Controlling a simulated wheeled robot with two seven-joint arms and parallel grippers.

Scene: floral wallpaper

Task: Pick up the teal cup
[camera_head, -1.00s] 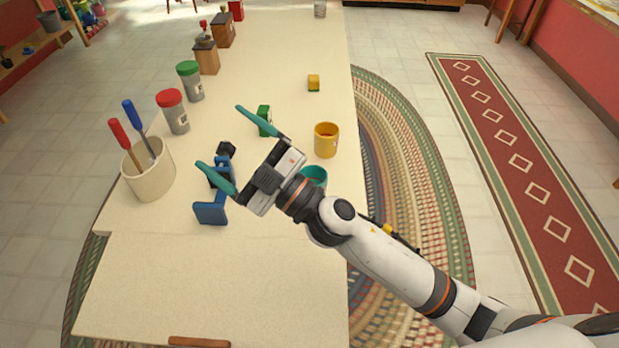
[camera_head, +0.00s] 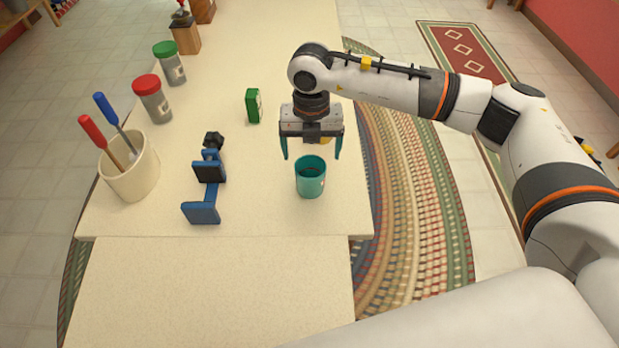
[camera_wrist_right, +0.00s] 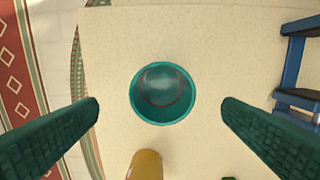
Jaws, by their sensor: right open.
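The teal cup (camera_head: 311,181) stands upright on the cream table near its right edge. My right gripper (camera_head: 311,156) points down just above and behind the cup, open, with nothing between its teal fingers. In the right wrist view the cup (camera_wrist_right: 163,94) is seen from above, its round mouth between the two open fingers (camera_wrist_right: 160,112) and a little above the line of their tips. A thin red ring shows inside it. My left gripper is not in view.
A yellow cup (camera_wrist_right: 146,165) stands close by, mostly hidden behind my gripper in the head view. A blue stand (camera_head: 208,190), a green block (camera_head: 253,106) and a utensil crock (camera_head: 131,170) are to the left. The front of the table (camera_head: 210,290) is clear.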

